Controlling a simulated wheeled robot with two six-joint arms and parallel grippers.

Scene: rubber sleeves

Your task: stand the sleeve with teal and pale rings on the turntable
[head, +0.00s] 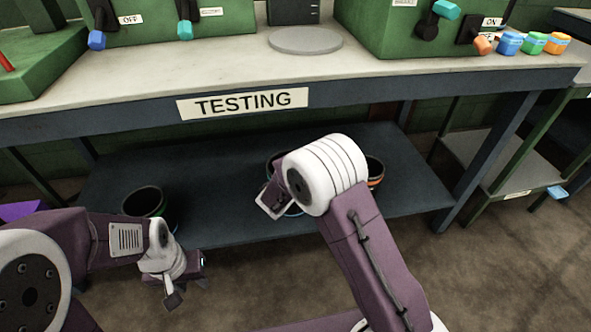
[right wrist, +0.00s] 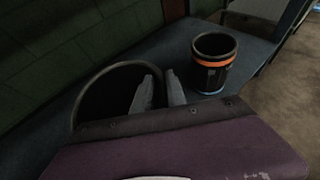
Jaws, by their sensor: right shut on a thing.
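The turntable (head: 305,40) is a flat grey disc on the testing bench, and it is bare. My right gripper (right wrist: 158,90) is shut on the near wall of a dark, wide-mouthed sleeve (right wrist: 100,93) on the lower shelf. In the head view my right arm covers most of that sleeve (head: 293,210); a bit of blue-teal shows low on it, and no pale ring can be made out. My left gripper (head: 187,287) is open and empty, in front of the shelf at the left.
A sleeve with orange and blue rings (right wrist: 213,65) stands to the right on the shelf (head: 225,225). A dark sleeve with a green ring (head: 149,202) stands at the left. The bench edge (head: 350,92) overhangs the shelf. Green machines with levers (head: 410,35) flank the turntable.

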